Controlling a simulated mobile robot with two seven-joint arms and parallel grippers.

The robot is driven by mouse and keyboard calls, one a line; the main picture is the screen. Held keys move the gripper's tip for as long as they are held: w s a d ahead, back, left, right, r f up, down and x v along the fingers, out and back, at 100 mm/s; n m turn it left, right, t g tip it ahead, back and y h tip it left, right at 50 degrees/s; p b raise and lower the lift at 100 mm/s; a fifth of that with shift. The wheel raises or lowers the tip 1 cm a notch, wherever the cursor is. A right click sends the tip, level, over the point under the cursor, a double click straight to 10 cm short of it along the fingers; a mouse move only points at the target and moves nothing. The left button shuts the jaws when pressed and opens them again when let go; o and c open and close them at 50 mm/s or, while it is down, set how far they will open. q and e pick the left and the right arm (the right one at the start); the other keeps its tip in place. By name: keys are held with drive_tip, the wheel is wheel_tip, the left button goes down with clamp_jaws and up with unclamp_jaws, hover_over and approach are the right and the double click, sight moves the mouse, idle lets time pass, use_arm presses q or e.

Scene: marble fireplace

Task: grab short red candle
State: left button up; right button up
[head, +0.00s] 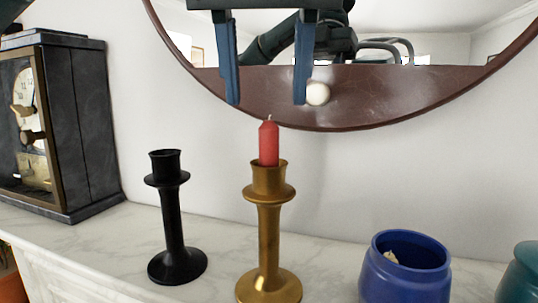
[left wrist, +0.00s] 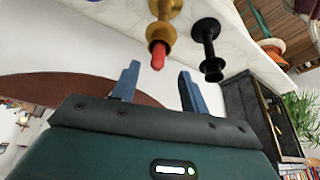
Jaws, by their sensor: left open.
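The short red candle (head: 269,144) stands upright in the top of a gold candlestick (head: 268,225) on the marble mantel. My left gripper (head: 268,103) is open and empty, fingers pointing down, just above the candle's tip in the head view. In the left wrist view the red candle (left wrist: 158,55) shows ahead of the spread fingers of the left gripper (left wrist: 158,75), between them and apart from them, with the gold candlestick (left wrist: 162,30) behind it. My right gripper is not in view.
An empty black candlestick (head: 174,220) stands left of the gold one. A dark clock (head: 85,120) is at the far left. A blue jar (head: 405,270) and a teal jar (head: 520,275) stand to the right. A round mirror (head: 400,95) hangs on the wall behind.

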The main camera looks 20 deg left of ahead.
sight(268, 121)
use_arm(q)
drive_tip(key=x, duration=0.2)
drive_tip(key=w+x, duration=0.1)
drive_tip(key=x, duration=0.1)
drive_tip(key=shift+a+f, duration=0.1)
drive_tip(key=shift+w+f, duration=0.1)
drive_tip(key=shift+f, duration=0.15)
drive_tip(key=shift+c, duration=0.3)
clamp_jaws()
